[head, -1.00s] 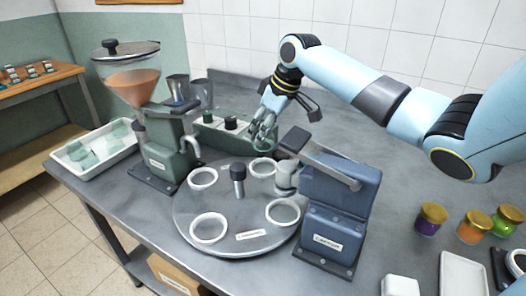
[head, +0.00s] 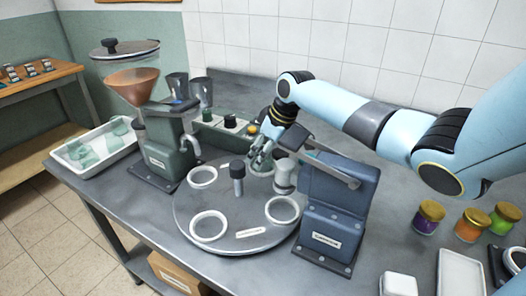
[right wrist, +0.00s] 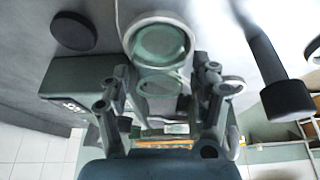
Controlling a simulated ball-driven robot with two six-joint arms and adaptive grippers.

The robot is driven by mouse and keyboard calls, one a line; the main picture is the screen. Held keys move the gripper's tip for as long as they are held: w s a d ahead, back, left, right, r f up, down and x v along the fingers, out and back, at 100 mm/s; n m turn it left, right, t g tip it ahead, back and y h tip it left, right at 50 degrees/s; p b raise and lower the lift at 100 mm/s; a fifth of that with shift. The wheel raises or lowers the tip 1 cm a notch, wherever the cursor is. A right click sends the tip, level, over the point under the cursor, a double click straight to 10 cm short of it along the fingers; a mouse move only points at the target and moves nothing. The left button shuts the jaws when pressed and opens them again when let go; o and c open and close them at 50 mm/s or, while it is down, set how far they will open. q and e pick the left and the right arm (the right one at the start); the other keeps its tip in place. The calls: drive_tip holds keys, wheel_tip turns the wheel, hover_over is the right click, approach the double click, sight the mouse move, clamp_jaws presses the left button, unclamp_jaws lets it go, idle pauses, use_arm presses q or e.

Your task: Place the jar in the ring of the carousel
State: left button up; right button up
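The jar (right wrist: 160,82) is clear greenish glass, between the two fingers of my right gripper (right wrist: 165,88) in the right wrist view. The fingers appear closed on its sides. In the head view my right gripper (head: 260,157) is low over the back ring of the carousel (head: 240,240), and its fingers partly hide the jar and that ring. In the right wrist view the white ring (right wrist: 160,16) shows around the jar's far end; I cannot tell whether the jar rests on the plate. My left gripper is not in view.
A blue machine (head: 335,215) stands close at the carousel's right, a green filling machine (head: 170,155) with a hopper at its left. A dark knobbed post (head: 237,175) rises mid-carousel. The other visible rings, such as the front-left one (head: 194,232), are empty. Filled jars (head: 428,216) stand at right.

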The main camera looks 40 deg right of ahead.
drive_tip(key=shift+o, duration=0.7)
drive_tip(key=shift+r, duration=0.1)
drive_tip(key=shift+r, duration=0.25)
drive_tip(key=v, duration=1.1)
drive_tip(key=shift+s+r, duration=0.25)
drive_tip(key=shift+d, duration=0.1)
